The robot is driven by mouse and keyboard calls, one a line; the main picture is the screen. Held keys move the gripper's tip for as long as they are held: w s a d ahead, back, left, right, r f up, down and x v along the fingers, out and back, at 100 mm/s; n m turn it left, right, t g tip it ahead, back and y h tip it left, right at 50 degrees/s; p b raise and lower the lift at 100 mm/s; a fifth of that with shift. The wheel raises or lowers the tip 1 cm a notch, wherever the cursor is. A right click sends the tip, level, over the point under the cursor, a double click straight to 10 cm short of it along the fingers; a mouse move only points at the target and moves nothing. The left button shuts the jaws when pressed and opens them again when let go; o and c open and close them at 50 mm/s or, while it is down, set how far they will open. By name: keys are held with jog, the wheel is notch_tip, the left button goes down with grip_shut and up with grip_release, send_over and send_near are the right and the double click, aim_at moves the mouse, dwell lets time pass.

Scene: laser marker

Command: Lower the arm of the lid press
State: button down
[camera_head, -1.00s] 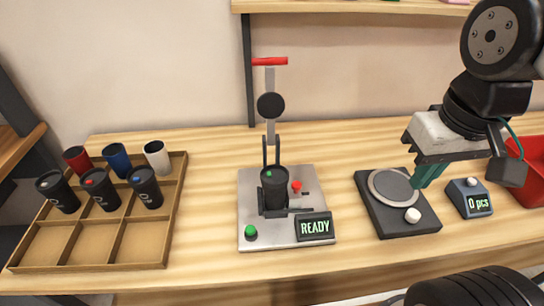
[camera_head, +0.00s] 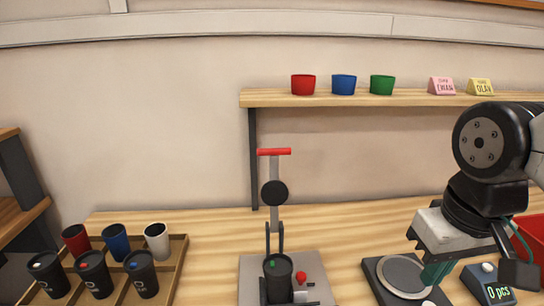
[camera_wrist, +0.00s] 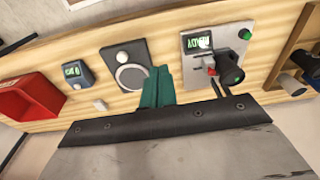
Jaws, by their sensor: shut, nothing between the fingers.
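The lid press has an upright grey arm (camera_head: 275,183) with a red crossbar handle (camera_head: 274,152) on top and a round black pad (camera_head: 274,193). The arm stands raised above the press's grey base (camera_head: 318,292). A black cup with a green mark (camera_head: 278,279) stands in the press. The press also shows in the wrist view (camera_wrist: 224,66), with its READY display. My gripper (camera_head: 434,275) has green fingers, shut and empty. It is to the right of the press, over the edge of the round-plate device (camera_head: 402,276), well apart from the raised arm.
A tray (camera_head: 180,262) with several cups stands at left. A shelf (camera_head: 270,97) behind the press holds red, blue and green containers and two name cards. A counter box (camera_head: 491,290) and a red bin (camera_head: 530,235) are at right.

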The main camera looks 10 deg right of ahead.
jog(key=w+a+r+t, duration=0.1)
jog(key=w+a+r, duration=0.5)
jog(key=w, duration=0.5)
jog(key=w+a+r+t, duration=0.1)
jog(key=w+a+r, duration=0.45)
jog(key=w, duration=0.65)
jog(key=w+a+r+t, duration=0.1)
jog(key=w+a+r, duration=0.5)
jog(key=w, duration=0.5)
notch_tip(320, 180, down, 10)
jog(key=a, duration=0.1)
jog(key=shift+f, duration=0.2)
jog(key=shift+s, duration=0.1)
